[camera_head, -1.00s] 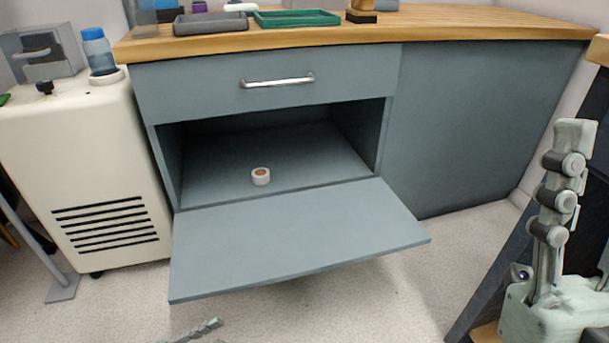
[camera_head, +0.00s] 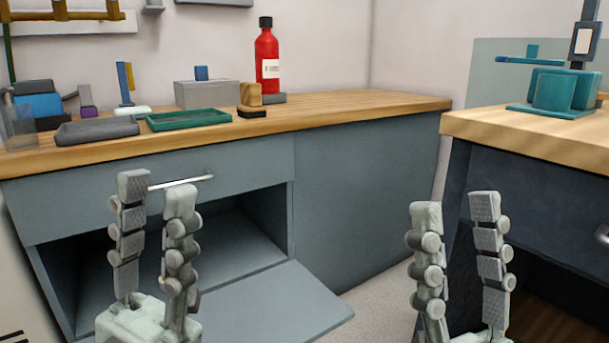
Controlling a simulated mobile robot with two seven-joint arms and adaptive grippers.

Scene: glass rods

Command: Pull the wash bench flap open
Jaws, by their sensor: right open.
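The wash bench flap (camera_head: 270,306) is folded down and open, sticking out from the front of the grey-blue bench. The dark compartment (camera_head: 240,232) behind it is open to view in part. My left gripper (camera_head: 156,190) is upright in front of the bench, its two fingers apart with nothing between them, and hides part of the flap and compartment. My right gripper (camera_head: 455,205) is upright and open at the right, its fingers apart and empty, clear of the flap.
A closed drawer with a metal handle (camera_head: 181,183) is above the compartment. The wooden top holds a grey tray (camera_head: 97,131), a green tray (camera_head: 188,120) and a red bottle (camera_head: 267,62). A second bench (camera_head: 530,135) stands at the right.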

